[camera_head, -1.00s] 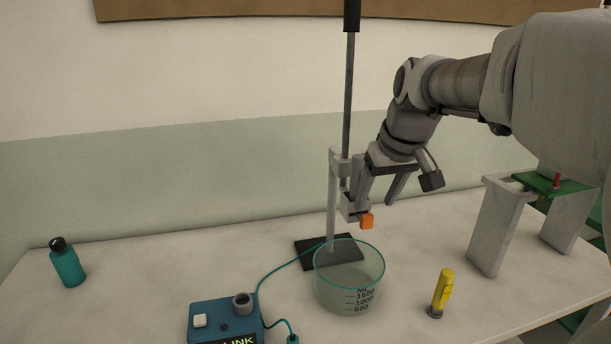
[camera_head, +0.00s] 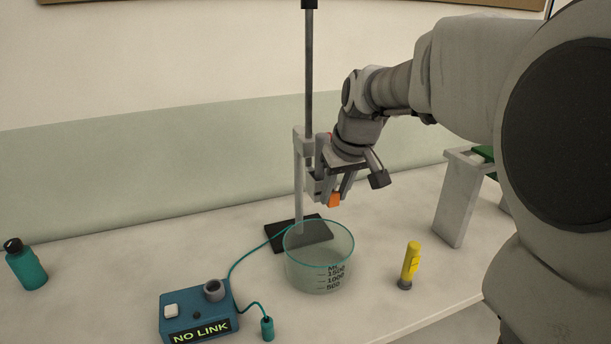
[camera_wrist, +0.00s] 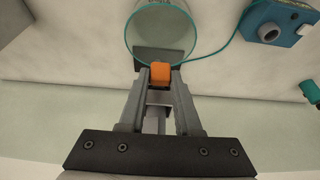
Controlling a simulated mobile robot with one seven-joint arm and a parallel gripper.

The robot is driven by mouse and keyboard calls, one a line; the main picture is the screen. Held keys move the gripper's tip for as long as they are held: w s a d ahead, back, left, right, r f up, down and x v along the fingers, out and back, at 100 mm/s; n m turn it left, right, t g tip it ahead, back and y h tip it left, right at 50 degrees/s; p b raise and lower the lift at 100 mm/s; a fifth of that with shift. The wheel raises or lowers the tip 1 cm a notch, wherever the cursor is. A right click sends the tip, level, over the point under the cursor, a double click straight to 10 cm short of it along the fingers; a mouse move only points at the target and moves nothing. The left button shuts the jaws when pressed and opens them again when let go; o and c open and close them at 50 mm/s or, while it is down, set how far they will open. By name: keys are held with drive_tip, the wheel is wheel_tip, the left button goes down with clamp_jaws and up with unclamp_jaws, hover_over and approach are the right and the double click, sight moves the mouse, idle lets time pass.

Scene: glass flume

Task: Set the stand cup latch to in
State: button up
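The stand (camera_head: 298,180) is a pale upright with a thin dark rod on a black base plate (camera_head: 283,238), at the middle of the head view. An orange tab (camera_head: 334,200), apparently the cup latch, sits low on its bracket, above the beaker's rim. It also shows in the wrist view (camera_wrist: 160,72). My gripper (camera_head: 337,187) is at the bracket, its fingers on either side of the tab. In the wrist view its fingertips (camera_wrist: 160,80) are very close to the tab's sides; I cannot tell whether they press on it. The fingers partly hide the bracket.
A clear beaker (camera_head: 318,275) stands just below and in front of the tab. A blue box (camera_head: 180,312) reading NO LINK, with a cable, is at the front. A yellow tube (camera_head: 411,262) stands at right, a teal bottle (camera_head: 28,268) at left. A pale frame (camera_head: 462,200) stands farther right.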

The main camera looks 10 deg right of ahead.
clamp_jaws()
drive_tip(key=shift+w, duration=0.1)
idle(0.9)
drive_tip(key=shift+w+a+r+p, duration=0.15)
drive_tip(key=shift+w+p, duration=0.2)
drive_tip(key=shift+w, duration=0.35)
drive_tip(key=o, duration=0.9)
unclamp_jaws()
drive_tip(key=shift+w, duration=0.15)
drive_tip(key=shift+c, duration=0.2)
drive_tip(key=p+v, duration=0.2)
drive_tip(key=v, duration=1.5)
